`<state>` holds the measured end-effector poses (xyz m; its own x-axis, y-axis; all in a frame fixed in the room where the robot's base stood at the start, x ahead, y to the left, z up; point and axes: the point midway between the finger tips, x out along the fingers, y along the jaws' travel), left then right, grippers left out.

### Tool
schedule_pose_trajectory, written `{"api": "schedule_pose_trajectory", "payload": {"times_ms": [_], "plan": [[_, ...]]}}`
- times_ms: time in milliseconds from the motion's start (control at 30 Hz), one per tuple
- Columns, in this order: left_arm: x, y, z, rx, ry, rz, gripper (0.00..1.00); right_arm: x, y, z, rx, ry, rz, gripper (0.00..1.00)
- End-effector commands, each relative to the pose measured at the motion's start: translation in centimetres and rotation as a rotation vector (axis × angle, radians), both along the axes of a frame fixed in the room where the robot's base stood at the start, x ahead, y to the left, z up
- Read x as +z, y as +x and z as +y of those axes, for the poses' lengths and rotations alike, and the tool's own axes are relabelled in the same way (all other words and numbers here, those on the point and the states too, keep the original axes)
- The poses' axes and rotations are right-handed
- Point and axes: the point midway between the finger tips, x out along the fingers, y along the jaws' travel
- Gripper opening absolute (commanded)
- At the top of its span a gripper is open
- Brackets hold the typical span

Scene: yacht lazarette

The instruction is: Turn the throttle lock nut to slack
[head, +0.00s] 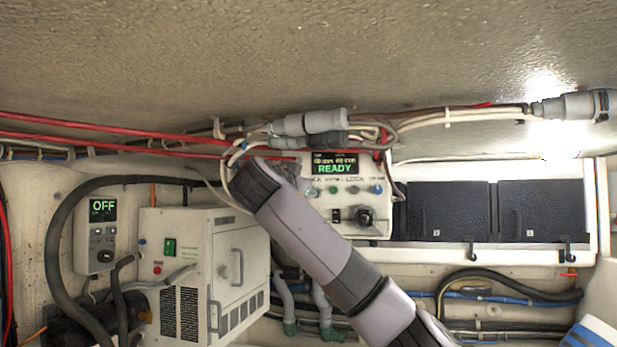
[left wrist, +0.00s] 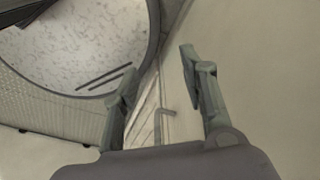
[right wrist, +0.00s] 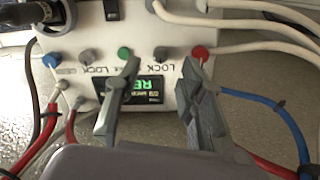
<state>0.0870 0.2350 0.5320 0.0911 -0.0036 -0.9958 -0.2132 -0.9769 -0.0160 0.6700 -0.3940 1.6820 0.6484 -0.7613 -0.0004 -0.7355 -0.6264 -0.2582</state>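The white control panel (head: 345,217) carries a lit READY display (head: 335,168) and a row of knobs. No knob is readably marked as the throttle lock nut; LOCK is printed beside two grey knobs. In the right wrist view the panel appears upside down, with one grey knob (right wrist: 160,53) between the green knob (right wrist: 124,54) and red knob (right wrist: 200,52). My right gripper (right wrist: 166,70) is open and empty, its fingertips either side of that grey knob; contact is unclear. The other grey knob (right wrist: 86,56) is left of the green one. My left gripper (left wrist: 160,65) is open and empty, away from the panel.
Red and grey cables (head: 120,125) and grey connectors (head: 310,122) run above the panel. A white cabinet (head: 190,270) and an OFF-display controller (head: 95,235) stand left. Black boxes (head: 455,210) sit right. White cables (right wrist: 240,22) and a blue cable (right wrist: 262,100) pass close to my right gripper.

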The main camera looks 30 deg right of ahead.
Motion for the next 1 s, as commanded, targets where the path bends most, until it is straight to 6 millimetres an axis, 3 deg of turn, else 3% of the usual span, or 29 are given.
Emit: {"api": "schedule_pose_trajectory", "payload": {"times_ms": [33,233,633,1000], "plan": [[1.1,0.0,0.0,0.0,0.0,0.0,0.4,0.4,0.6,-0.9,-0.004,0.002,0.003,0.36],[2.4,0.0,0.0,0.0,0.0,0.0,0.4,0.2,2.3,-2.8,-0.002,0.0,0.002,0.36],[2.6,0.0,0.0,0.0,0.0,0.0,0.4,-0.1,2.9,-3.3,0.001,0.001,0.0,0.36],[2.6,0.0,0.0,0.0,0.0,0.0,0.4,-0.1,2.8,-3.3,0.001,0.001,0.0,0.12]]}}
